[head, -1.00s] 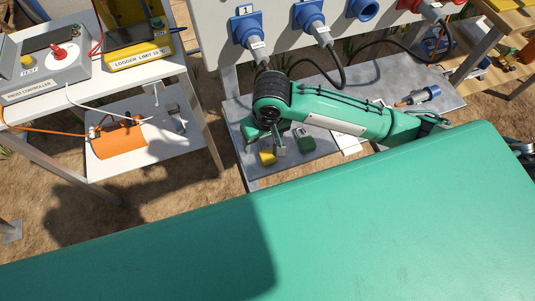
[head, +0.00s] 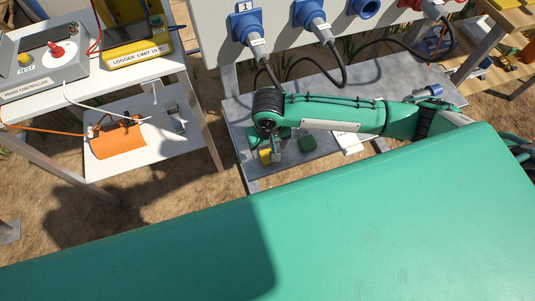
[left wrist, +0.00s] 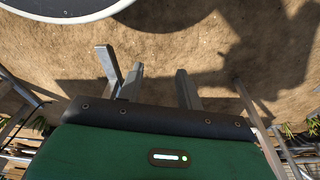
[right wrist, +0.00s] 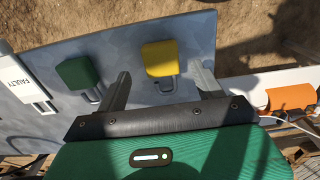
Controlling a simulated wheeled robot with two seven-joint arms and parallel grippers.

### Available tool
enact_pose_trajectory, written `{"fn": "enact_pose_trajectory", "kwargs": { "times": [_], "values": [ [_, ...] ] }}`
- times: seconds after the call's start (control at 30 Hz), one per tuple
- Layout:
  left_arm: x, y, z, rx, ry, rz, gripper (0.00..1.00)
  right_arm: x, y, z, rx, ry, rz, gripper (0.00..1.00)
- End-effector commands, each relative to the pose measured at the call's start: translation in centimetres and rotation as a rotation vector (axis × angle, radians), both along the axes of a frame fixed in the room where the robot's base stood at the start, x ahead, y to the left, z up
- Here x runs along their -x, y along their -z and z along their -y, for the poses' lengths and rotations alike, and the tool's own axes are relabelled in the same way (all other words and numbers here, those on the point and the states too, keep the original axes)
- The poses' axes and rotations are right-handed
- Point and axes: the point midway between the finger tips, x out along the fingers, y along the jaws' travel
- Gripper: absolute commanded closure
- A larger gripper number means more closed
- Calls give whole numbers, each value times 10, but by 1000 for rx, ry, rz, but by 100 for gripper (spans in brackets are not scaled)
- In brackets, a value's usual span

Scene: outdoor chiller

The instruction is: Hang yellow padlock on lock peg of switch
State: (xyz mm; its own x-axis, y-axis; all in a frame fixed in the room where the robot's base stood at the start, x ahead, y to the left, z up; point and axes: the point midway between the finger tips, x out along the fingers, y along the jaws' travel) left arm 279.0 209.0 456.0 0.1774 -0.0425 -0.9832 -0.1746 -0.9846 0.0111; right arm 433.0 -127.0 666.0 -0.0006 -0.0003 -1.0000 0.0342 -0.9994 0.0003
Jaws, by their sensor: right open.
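The yellow padlock (head: 265,157) lies on the grey shelf (head: 240,128) below the socket panel. In the right wrist view the padlock (right wrist: 160,58) has its shackle pointing towards my gripper. My right gripper (right wrist: 160,72) is open, its fingers on either side of the shackle and pointing at the padlock body. I cannot tell whether they touch it. In the head view my right gripper (head: 277,155) is just right of the padlock. My left gripper (left wrist: 150,72) is open and empty above sandy ground. I cannot make out a lock peg on any switch.
A green padlock (right wrist: 77,72) lies beside the yellow one, then a white FAULTY tag (right wrist: 25,80). Blue plugs (head: 246,27) and cables hang above the shelf. A grey controller with a red knob (head: 57,51) stands on the left table. An orange object (head: 118,138) lies on its lower shelf.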

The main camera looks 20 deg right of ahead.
Motion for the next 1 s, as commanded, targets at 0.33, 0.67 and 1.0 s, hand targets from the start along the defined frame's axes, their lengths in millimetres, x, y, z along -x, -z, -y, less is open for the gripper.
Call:
{"fn": "enact_pose_trajectory", "kwargs": {
  "times": [0.33, 0.67, 1.0],
  "values": [
    [-3, -17, 2, 4, -2, 3, 64, -1, 33, -2, 0, 0, 2, 31],
    [-3, -17, 2, 3, -3, 4, 64, 0, 32, -2, 0, -1, 1, 66],
    [-4, -17, 2, 4, -3, 5, 64, -1, 31, -2, 0, 0, 2, 82]
  ]
}}
